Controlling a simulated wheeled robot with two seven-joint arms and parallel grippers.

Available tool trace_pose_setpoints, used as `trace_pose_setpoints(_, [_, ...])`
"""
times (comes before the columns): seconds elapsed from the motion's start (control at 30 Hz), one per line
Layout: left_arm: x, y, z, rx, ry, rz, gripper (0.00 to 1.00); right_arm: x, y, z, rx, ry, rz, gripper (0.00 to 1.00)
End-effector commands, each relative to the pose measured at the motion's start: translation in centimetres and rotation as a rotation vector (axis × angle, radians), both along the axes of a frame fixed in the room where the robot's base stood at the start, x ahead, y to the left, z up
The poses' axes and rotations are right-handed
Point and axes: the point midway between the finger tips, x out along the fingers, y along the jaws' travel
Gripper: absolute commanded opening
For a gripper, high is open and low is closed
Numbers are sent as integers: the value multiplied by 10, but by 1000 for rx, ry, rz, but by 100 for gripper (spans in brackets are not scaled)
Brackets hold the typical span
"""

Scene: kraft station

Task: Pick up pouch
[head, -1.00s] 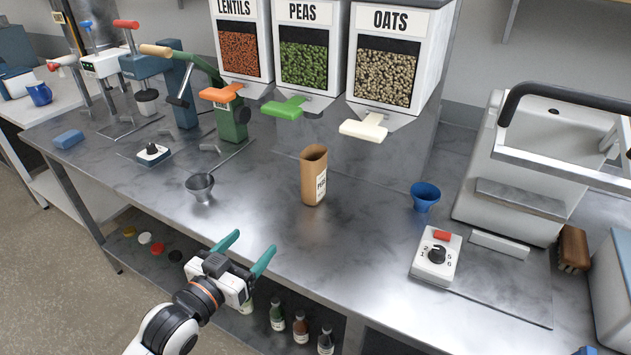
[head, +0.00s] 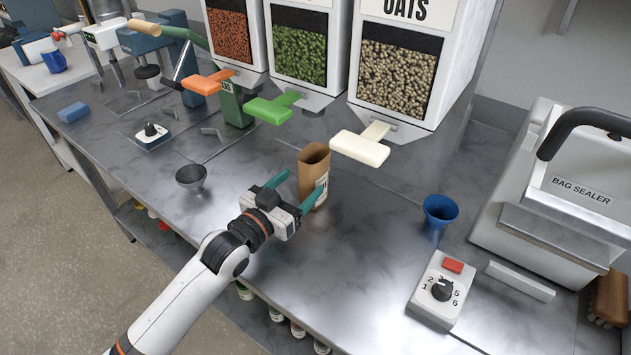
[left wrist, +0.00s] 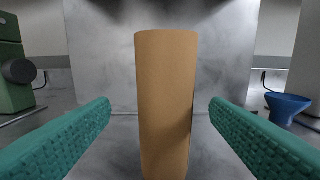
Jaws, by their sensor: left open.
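The pouch (head: 313,162) is a brown kraft bag with an open top and a white label. It stands upright on the metal worktop below the dispensers. In the left wrist view the pouch (left wrist: 166,105) stands between the two green fingers, with a gap on each side. My left gripper (head: 300,188) is open and points at the pouch from the front; in the head view its fingers overlap the pouch's lower left part. It also shows in the left wrist view (left wrist: 160,125). My right gripper is not in view.
Orange, green and cream (head: 360,148) dispenser levers hang above and behind. A control box (head: 440,290) and a bag sealer (head: 560,200) are at the right.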

Motion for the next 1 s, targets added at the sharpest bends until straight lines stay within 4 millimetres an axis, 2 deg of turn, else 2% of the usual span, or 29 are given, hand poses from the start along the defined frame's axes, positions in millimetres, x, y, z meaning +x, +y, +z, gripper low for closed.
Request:
trace_pose_setpoints(0.13, [13,-10,1,-1,-1,-1,71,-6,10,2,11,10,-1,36])
trace_pose_setpoints(0.27, [20,-16,2,0,0,0,71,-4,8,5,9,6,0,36])
trace_pose_setpoints(0.43, [38,-34,5,-1,0,-1,71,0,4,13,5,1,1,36])
trace_pose_setpoints(0.6, [53,-44,3,-1,-1,-1,71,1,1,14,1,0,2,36])
trace_pose_setpoints(0.87, [55,-46,2,0,0,-1,71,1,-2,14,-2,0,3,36])
trace_pose_setpoints(1.0, [55,-46,2,0,0,-1,50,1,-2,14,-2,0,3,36])
